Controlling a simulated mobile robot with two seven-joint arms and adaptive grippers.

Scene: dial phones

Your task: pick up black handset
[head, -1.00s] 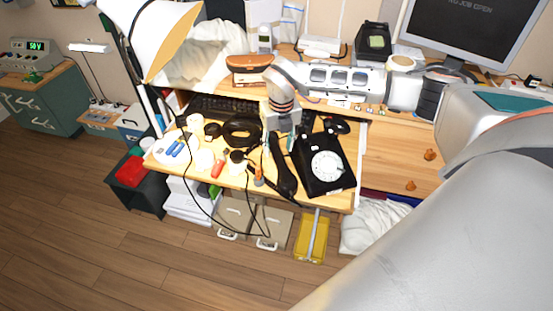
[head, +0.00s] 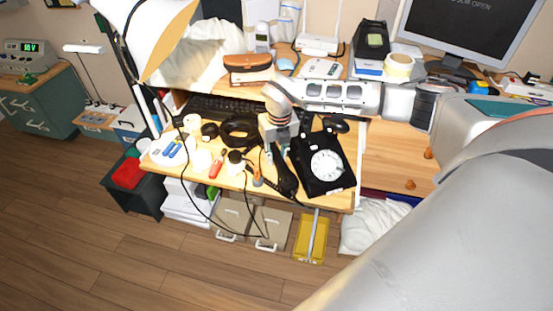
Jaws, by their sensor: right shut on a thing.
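The black handset (head: 285,181) lies on the wooden desk, just left of the black dial phone (head: 321,164) with its white dial. My right gripper (head: 280,150) points down over the far part of the handset and is shut on it. The gripper hides the handset's far end. The handset's near end still looks low, close to the desk top; I cannot tell whether it touches. My left gripper is not in view.
Several small tools, including a red-handled one (head: 216,168), a black cable coil (head: 240,130) and a keyboard (head: 217,106) crowd the desk left of the handset. A lamp (head: 160,35) stands at the left. Right of the phone the wooden top is mostly clear.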

